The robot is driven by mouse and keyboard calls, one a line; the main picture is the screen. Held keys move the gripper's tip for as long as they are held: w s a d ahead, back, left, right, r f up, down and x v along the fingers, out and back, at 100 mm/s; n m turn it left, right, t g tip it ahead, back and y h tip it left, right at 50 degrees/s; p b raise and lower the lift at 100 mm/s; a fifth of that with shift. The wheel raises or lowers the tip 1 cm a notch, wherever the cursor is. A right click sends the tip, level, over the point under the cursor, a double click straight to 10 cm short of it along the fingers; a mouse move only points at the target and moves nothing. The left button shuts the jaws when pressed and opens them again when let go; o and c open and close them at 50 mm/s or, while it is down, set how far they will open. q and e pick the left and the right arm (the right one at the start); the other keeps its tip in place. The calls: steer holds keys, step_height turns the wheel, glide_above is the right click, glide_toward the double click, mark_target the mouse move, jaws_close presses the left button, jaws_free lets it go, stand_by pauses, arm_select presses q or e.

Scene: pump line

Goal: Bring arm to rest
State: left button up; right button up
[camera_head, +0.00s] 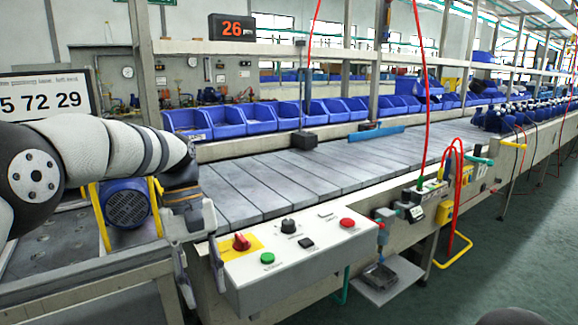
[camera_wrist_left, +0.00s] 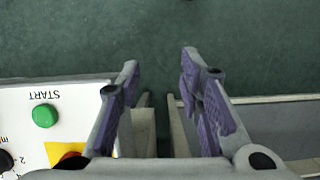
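My left arm (camera_head: 90,160) reaches in from the left in the head view. Its gripper (camera_head: 203,288) points down at the left end of the control box (camera_head: 300,262). In the left wrist view the two purple-padded fingers (camera_wrist_left: 160,62) stand well apart with nothing between them. The control box (camera_wrist_left: 60,92) lies to the left of the fingers there, with its green START button (camera_wrist_left: 44,115). My right gripper is not in view.
The box carries a red switch (camera_head: 241,242), a green button (camera_head: 267,258) and a red button (camera_head: 347,222). A blue motor (camera_head: 127,204) stands behind my left gripper. The conveyor (camera_head: 290,175) is mostly bare, with blue bins (camera_head: 222,122) behind. Green floor (camera_head: 480,260) is clear at right.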

arm_select(q)
step_height(320, 180, down, 14)
steer(key=s+p, duration=0.1)
steer(key=s, duration=0.1)
steer(key=s+a+f+m+y+p, duration=0.1)
steer(key=s+a+f+m, duration=0.15)
steer(key=s+f, duration=0.9)
steer(key=s+a+r+m+p, duration=0.1)
steer(key=s+a, duration=0.1)
steer(key=s, duration=1.2)
steer(key=s+a+r+m+t+y+p, duration=0.1)
steer(key=s+a+r+m, duration=0.1)
steer(key=s, duration=1.3)
steer(key=shift+a, duration=0.35)
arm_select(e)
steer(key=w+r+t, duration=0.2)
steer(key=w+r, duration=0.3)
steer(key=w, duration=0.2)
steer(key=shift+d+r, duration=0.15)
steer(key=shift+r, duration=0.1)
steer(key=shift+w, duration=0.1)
